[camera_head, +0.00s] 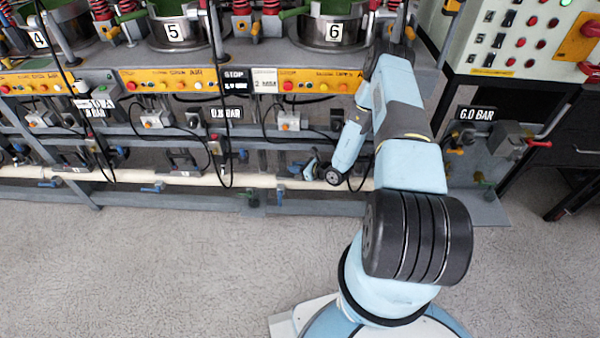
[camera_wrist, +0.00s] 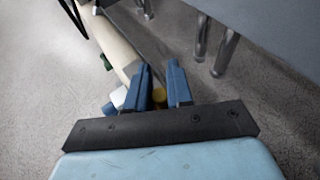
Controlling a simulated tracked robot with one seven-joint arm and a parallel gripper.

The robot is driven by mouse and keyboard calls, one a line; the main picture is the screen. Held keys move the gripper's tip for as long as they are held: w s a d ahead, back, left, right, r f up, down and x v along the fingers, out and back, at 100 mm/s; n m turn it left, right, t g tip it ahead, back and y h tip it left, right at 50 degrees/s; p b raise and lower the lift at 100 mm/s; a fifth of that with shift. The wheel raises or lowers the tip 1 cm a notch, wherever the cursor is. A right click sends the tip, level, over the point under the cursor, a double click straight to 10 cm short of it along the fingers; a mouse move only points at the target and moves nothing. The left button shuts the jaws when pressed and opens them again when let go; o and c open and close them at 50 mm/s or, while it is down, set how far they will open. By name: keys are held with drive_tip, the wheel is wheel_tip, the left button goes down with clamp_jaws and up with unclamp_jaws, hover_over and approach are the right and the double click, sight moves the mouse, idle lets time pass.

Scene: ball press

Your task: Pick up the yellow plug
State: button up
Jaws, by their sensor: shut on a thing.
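My gripper (camera_wrist: 160,66) shows in the wrist view as two blue fingers rising from a dark plate. The yellow plug (camera_wrist: 159,96) sits low between the fingers, and my gripper is shut on it. Only a small part of the plug shows; the fingers hide the rest. In the head view my gripper (camera_head: 311,168) is small and far off, beside the long pale pipe at the base of the press. The plug cannot be made out there.
The pale pipe (camera_head: 220,179) runs along the press base and passes close to the fingers in the wrist view (camera_wrist: 112,42). Metal legs (camera_wrist: 225,53) stand to the right of the fingers. Hanging cables (camera_head: 225,140) are left of my arm. The grey floor (camera_head: 150,260) in front is clear.

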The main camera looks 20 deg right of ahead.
clamp_jaws()
